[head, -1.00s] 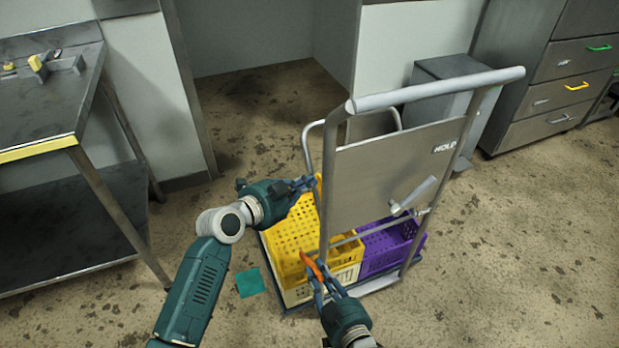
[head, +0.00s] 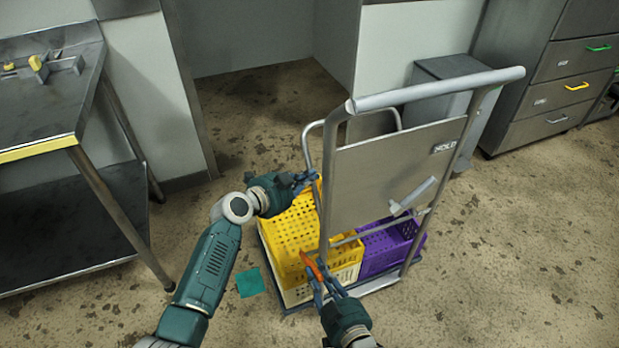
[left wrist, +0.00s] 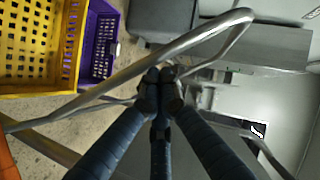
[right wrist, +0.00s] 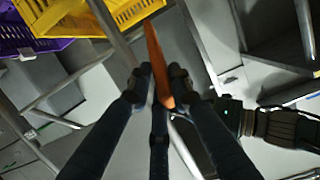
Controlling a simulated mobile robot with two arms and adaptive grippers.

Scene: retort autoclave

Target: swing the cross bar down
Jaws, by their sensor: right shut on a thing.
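My right gripper (head: 318,284) is shut on a slim orange lever (head: 311,267) at the near left post of the trolley frame. The lever also shows between the fingertips in the right wrist view (right wrist: 152,45). I cannot tell whether it belongs to the cross bar. A thin grey bar (head: 348,240) runs across the frame below the panel. My left gripper (head: 306,180) is higher, beside the bent side tube (head: 307,148) of the trolley. In the left wrist view its fingertips (left wrist: 161,76) meet close to a metal tube (left wrist: 190,40), with nothing seen between them.
The trolley carries a yellow crate (head: 290,236) and a purple crate (head: 408,236). Its upright panel (head: 385,170) reads HOLD, under a thick push handle (head: 440,88). A steel table (head: 70,125) stands left, drawers (head: 560,95) back right. Floor at the right is clear.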

